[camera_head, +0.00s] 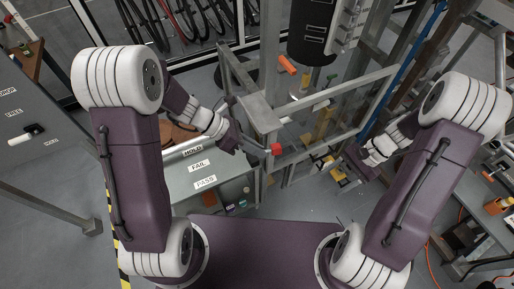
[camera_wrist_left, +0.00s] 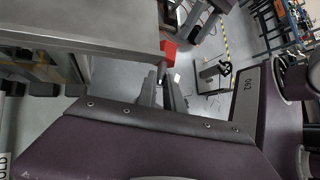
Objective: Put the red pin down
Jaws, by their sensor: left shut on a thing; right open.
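The red pin (camera_head: 276,149) has a red head and a grey shank. My left gripper (camera_head: 246,146) is shut on it, with the red head sticking out beyond the fingers to the right. In the left wrist view the red head (camera_wrist_left: 168,50) shows just past the fingertips (camera_wrist_left: 162,82), close to a grey metal beam. I cannot tell whether the pin touches the frame. My right gripper (camera_head: 346,160) is open at the right of the metal frame, near some yellow parts.
A grey metal test frame (camera_head: 262,113) stands between my arms. A grey table (camera_head: 222,170) with labels HOLD, FAIL and PASS lies below my left gripper. Another grey table (camera_head: 55,165) is at far left. An orange cylinder (camera_head: 287,64) shows beside the frame's upper part.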

